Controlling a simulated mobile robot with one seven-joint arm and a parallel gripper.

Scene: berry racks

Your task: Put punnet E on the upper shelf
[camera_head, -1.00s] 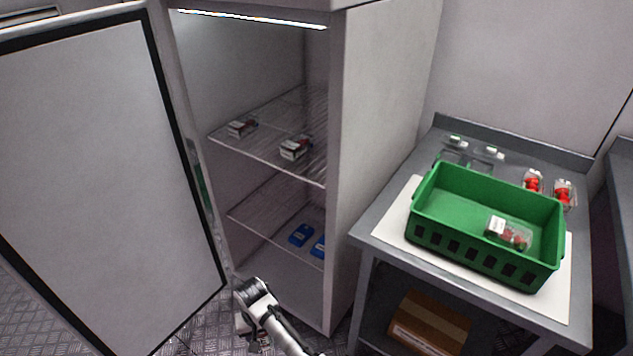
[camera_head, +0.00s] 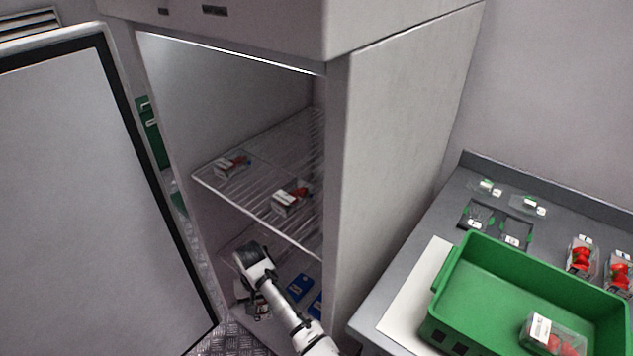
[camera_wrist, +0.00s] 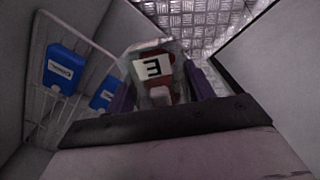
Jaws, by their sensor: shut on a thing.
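Punnet E (camera_wrist: 152,68), a clear box with a white label bearing a dark E, is between the fingers of my gripper (camera_wrist: 160,85) in the wrist view. My gripper is shut on it. In the head view my gripper (camera_head: 252,303) is low at the open cabinet's front, below the upper shelf, and the punnet there is mostly hidden by the arm. The upper shelf (camera_head: 245,200) is a wire rack holding two labelled punnets, one at the left (camera_head: 231,166) and one nearer the right (camera_head: 290,198).
Blue packs (camera_head: 299,288) lie on the lower shelf. The cabinet door (camera_head: 80,200) stands open at the left. A green crate (camera_head: 480,290) with one punnet (camera_head: 552,335) stands on the right-hand table, among other punnets. The upper shelf has free room around its two punnets.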

